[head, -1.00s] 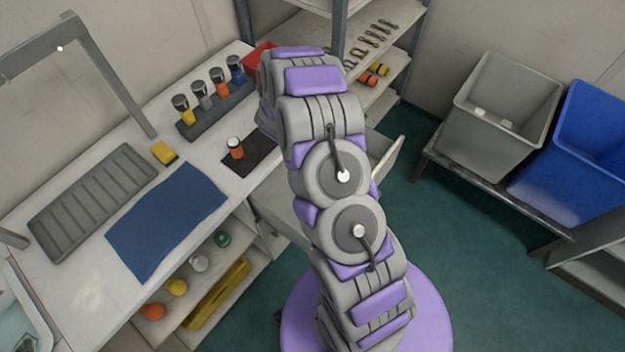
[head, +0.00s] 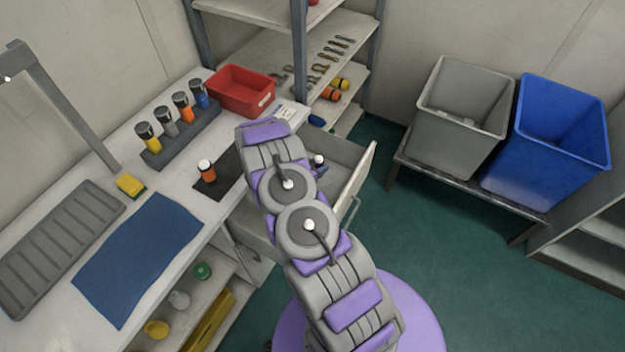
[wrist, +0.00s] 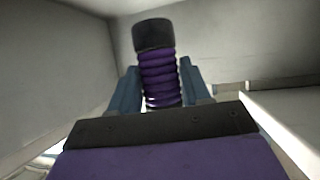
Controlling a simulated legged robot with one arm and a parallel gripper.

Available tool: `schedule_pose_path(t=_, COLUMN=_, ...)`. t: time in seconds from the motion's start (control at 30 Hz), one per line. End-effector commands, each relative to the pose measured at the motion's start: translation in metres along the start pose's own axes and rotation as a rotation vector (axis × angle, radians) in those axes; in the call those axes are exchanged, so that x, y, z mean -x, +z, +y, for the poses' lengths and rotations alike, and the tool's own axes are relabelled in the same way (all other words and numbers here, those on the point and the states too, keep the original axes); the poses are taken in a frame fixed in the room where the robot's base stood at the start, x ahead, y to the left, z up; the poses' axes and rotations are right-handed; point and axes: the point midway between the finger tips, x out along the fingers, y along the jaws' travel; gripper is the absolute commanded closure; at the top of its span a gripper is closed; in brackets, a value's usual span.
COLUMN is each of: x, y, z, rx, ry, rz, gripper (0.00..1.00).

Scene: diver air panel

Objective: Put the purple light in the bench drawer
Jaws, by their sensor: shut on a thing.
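The purple light (wrist: 158,68), with a ribbed purple body and a black end cap, stands between the two blue-grey fingers of my gripper (wrist: 160,88) in the wrist view. The fingers are shut on it. The bench drawer (head: 358,180) is pulled open to the right of the bench in the head view. The end of my arm is over or in the drawer, and my arm hides part of it. Pale walls surround the light in the wrist view. I cannot tell whether the light touches the drawer floor.
An orange light (head: 207,171) stands on a dark mat on the bench. Several lights stand in a grey rack (head: 180,135) beside a red bin (head: 240,90). A grey bin (head: 465,115) and a blue bin (head: 550,145) stand right, with clear green floor before them.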

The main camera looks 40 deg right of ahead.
Motion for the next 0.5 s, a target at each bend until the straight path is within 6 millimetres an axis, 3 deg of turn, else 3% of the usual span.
schedule_pose_path(t=0.1, x=-0.012, y=0.014, z=0.001, rx=-0.002, ry=0.001, rz=-0.002, gripper=0.89)
schedule_pose_path(t=0.27, x=-0.019, y=0.022, z=0.002, rx=-0.004, ry=0.001, rz=-0.005, gripper=0.89)
schedule_pose_path(t=0.5, x=-0.028, y=0.051, z=0.001, rx=0.0, ry=0.001, rz=0.0, gripper=0.89)
